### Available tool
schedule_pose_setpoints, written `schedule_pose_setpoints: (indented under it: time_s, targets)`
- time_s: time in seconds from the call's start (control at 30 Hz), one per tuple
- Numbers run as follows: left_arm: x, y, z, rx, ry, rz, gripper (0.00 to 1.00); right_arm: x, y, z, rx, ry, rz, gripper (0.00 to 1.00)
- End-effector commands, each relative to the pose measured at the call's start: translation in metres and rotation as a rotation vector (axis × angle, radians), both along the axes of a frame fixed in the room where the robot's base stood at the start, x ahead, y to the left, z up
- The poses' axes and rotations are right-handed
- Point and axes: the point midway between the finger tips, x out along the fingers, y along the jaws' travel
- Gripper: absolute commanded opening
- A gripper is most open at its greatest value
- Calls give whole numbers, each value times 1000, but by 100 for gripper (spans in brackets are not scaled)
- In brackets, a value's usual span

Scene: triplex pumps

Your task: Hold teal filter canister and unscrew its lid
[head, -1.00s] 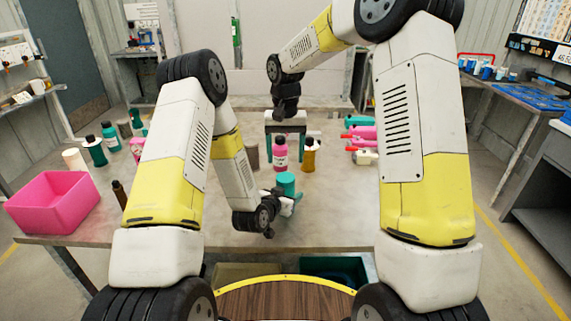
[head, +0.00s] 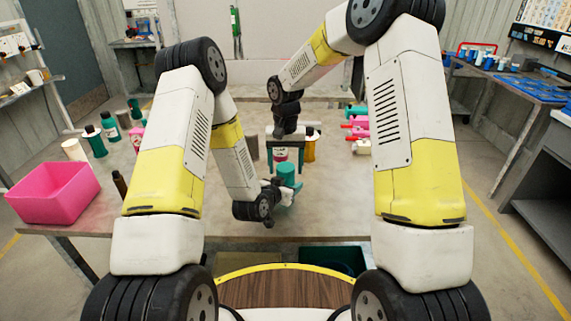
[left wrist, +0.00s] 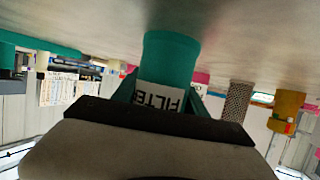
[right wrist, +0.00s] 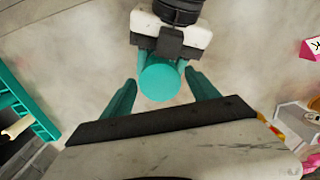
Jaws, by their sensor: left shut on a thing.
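The teal filter canister (head: 287,174) stands upright near the front middle of the table. My left gripper (head: 284,190) is shut around its body from the side. In the left wrist view the canister (left wrist: 170,58) shows its white FILTER label between the fingers. My right gripper (head: 285,160) points down, behind and above the canister. In the right wrist view its two teal fingers (right wrist: 162,90) are spread, one on each side of the canister's round teal lid (right wrist: 160,82), with gaps on both sides. Whether the canister touches the table is unclear.
Pink and teal items (head: 357,130) lie at right. A pink bin (head: 55,194) and several bottles (head: 95,141) occupy the left. The table's front right is clear.

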Motion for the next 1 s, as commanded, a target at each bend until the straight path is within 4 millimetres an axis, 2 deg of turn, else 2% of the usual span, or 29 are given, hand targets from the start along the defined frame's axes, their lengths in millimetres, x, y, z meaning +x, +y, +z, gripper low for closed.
schedule_pose_setpoints:
  time_s: [0.03,0.3,0.33,0.43,0.77,1.0]
  targets:
    - [0,0,0,0,-1,0,0,0,0,0,0,0,0,58]
    - [0,0,0,0,-1,0,0,0,0,0,0,0,0,5]
    - [0,0,0,0,-1,0,0,0,0,0,0,0,0,56]
    - [0,0,0,0,-1,0,0,0,0,0,0,0,0,74]
    - [0,0,0,0,-1,0,0,0,0,2,0,-1,0,74]
    - [0,0,0,0,-1,0,0,1,0,27,0,-3,-1,74]
